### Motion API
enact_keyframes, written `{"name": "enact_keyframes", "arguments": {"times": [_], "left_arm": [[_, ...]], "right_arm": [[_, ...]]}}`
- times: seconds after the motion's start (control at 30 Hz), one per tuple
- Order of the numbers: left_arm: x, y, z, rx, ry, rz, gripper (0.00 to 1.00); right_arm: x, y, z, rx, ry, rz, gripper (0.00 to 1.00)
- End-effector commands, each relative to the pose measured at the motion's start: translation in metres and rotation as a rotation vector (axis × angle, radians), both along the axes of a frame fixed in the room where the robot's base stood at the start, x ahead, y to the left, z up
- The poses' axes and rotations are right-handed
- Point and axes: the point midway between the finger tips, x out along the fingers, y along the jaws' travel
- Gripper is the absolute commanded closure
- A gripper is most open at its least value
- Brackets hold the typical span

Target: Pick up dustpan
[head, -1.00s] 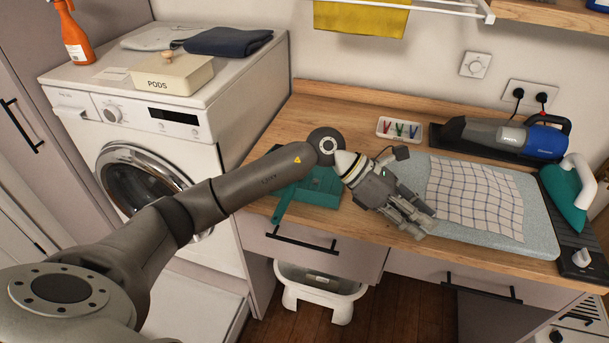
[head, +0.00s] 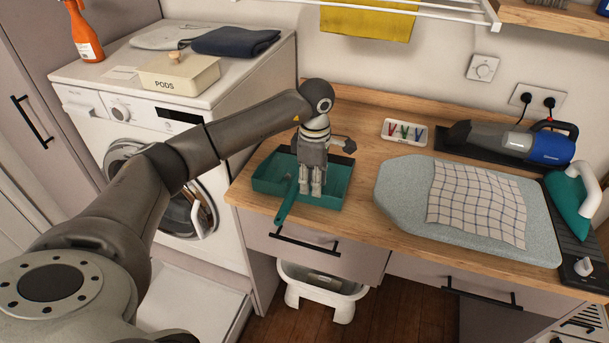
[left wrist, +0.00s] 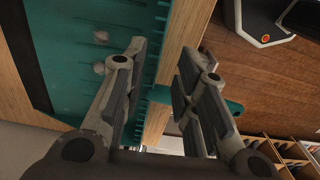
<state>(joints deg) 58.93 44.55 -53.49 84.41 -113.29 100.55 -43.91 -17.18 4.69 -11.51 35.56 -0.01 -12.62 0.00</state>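The teal dustpan (head: 268,187) lies on the wooden counter near its front left edge. Its handle (head: 284,208) points toward the front edge. My left gripper (head: 311,192) points down over the right part of the pan, to the right of the handle, and hides some of the pan. In the left wrist view the left gripper (left wrist: 164,55) is open with nothing held. The pan (left wrist: 75,50) fills the left there, with small grey lumps on it. The handle (left wrist: 160,94) passes behind the fingers. I cannot tell whether the fingers touch the pan. My right gripper is not in view.
To the right stand a pale ironing pad (head: 405,190) with a checked cloth (head: 475,205), a small tray of pegs (head: 404,132), a handheld vacuum (head: 510,140) and a teal iron (head: 572,205). The washing machine (head: 235,85) stands left. The counter between dustpan and pad is clear.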

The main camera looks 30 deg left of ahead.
Motion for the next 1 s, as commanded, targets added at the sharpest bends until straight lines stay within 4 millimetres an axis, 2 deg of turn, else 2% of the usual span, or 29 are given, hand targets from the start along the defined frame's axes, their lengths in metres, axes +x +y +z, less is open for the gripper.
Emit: {"name": "enact_keyframes", "arguments": {"times": [0.17, 0.3, 0.43, 0.7, 0.93, 1.0], "left_arm": [[-0.001, 0.002, -0.013, -0.001, 0.005, 0.001, 0.72], [-0.001, 0.004, -0.035, -0.001, 0.005, 0.002, 0.72], [0.000, 0.004, -0.050, -0.002, 0.003, 0.000, 0.72], [0.001, 0.004, -0.055, -0.002, -0.001, -0.001, 0.72], [0.001, 0.004, -0.055, -0.002, -0.001, 0.000, 1.00], [0.001, 0.004, -0.054, -0.002, -0.001, 0.000, 1.00]], "right_arm": [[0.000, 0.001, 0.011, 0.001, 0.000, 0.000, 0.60], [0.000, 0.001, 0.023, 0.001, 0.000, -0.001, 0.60], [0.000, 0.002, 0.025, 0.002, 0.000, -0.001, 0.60], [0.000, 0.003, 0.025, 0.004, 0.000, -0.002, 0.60], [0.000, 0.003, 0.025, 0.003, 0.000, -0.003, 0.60], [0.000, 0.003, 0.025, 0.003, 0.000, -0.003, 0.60]]}}
